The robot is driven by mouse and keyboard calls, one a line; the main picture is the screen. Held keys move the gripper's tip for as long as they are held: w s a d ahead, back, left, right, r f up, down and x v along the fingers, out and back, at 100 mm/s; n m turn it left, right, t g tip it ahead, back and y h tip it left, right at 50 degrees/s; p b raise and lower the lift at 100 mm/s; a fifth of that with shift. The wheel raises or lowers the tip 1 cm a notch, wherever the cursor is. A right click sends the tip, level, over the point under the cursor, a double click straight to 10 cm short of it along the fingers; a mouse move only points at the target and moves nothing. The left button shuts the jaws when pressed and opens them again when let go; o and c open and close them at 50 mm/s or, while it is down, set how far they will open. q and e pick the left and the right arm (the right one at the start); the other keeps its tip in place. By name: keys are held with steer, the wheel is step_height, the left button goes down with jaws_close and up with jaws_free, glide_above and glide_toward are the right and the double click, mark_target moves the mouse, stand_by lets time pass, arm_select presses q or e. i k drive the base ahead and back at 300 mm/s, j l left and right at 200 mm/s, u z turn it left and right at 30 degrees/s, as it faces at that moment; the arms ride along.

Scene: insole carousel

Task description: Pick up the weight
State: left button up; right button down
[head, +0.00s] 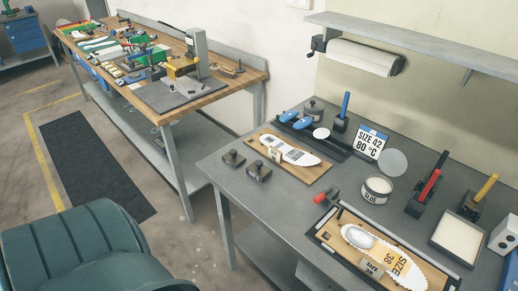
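Two small dark blocks with knobs on top, which look like weights, stand on the left part of the grey table (225,173). One weight (234,159) is nearer the table's left edge, and the other weight (259,171) is just to its right. They stand upright and apart, to the left of a wooden board (316,174) bearing a white insole (288,150). Neither of my grippers shows in the head view.
A second board with a SIZE 38 insole (397,268) lies at the front right. A red-handled tool (327,196), a glue tin (376,190) and a SIZE 42 sign (369,143) are on the table. A shelf (420,47) overhangs the back. A wooden workbench (225,84) stands behind left.

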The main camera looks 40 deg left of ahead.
mark_target(257, 170)
steer(key=i+u, duration=0.1)
steer(key=i, duration=0.4)
steer(key=u, duration=1.55)
